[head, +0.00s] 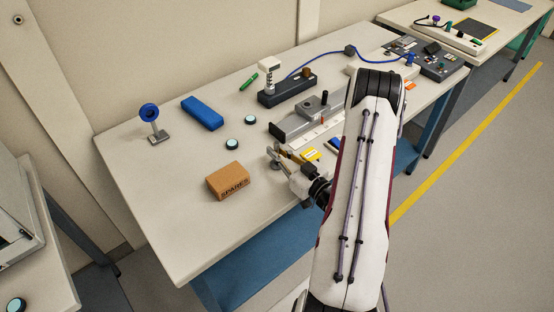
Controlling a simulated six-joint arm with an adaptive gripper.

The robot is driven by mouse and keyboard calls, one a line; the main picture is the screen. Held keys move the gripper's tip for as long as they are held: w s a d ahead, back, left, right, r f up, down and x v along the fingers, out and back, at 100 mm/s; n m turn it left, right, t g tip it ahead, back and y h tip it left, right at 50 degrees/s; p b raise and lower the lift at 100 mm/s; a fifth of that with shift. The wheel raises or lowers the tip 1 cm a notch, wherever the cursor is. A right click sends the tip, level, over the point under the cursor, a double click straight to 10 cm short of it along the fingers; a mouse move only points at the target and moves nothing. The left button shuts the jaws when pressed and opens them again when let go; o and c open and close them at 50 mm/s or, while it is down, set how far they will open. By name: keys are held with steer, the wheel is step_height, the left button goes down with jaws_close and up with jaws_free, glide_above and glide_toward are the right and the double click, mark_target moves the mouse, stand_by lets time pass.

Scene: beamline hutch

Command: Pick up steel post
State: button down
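I cannot single out a loose steel post with certainty. A short grey upright post (155,129) stands on a small grey base at the table's left, with a blue ring on its top. A dark upright post (324,98) stands on the rail assembly at the middle of the table. My gripper (275,154) is low over the table's front half, right of the cardboard box and in front of the rail, well away from the blue-ringed post. Its fingers point to the left and look small, with a tan patch by them. Whether they hold anything is unclear.
A cardboard box (230,181) marked SPARES is left of my gripper. A blue case (202,113), a green marker (249,81) and two small round discs lie behind. A yellow item (310,154) lies near my wrist. The table's (165,185) left front is clear.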

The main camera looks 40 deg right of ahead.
steer(key=shift+r, duration=0.1)
stand_by(0.3)
steer(key=shift+r, duration=4.9)
